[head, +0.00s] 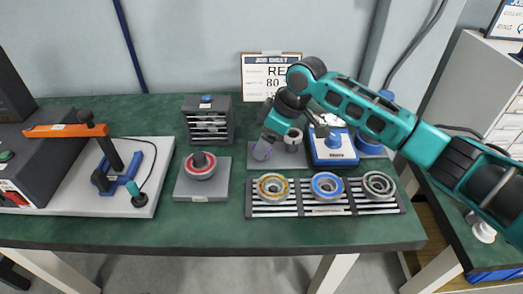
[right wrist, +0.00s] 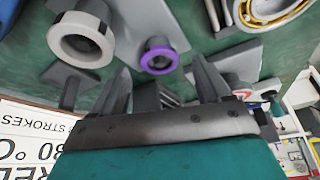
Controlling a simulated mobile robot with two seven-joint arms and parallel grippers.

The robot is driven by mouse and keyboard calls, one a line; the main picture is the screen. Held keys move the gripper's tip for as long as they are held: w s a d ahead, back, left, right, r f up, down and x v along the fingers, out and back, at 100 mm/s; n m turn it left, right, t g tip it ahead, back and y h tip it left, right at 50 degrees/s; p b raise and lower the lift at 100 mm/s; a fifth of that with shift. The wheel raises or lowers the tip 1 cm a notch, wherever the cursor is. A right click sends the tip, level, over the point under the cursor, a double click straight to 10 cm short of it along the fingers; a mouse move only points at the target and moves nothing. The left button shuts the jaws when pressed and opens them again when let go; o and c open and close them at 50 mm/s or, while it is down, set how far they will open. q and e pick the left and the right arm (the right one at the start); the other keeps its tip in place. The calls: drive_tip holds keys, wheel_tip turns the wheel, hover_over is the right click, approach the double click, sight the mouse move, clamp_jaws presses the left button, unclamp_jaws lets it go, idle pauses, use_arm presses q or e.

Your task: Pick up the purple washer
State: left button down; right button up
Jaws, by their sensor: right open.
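The purple washer (right wrist: 159,55) is a small purple ring on a grey post in the right wrist view. It lies ahead of my right gripper (right wrist: 163,78), roughly in line with the gap between the fingers. The fingers are apart and nothing is between them. In the head view my right gripper (head: 264,133) reaches in from the right over the small grey plate. My left gripper does not show.
A blue device (head: 333,148) is to the right. A slotted rack (head: 324,211) with several rings lies in front. A grey block (head: 208,121) stands to the left. The green table front is clear.

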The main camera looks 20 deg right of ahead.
drive_tip(key=shift+w+a+f, duration=0.15)
drive_tip(key=shift+a+f, duration=0.05)
drive_tip(key=shift+f, duration=0.45)
drive_tip(key=shift+c, duration=0.4)
drive_tip(key=c, duration=1.1)
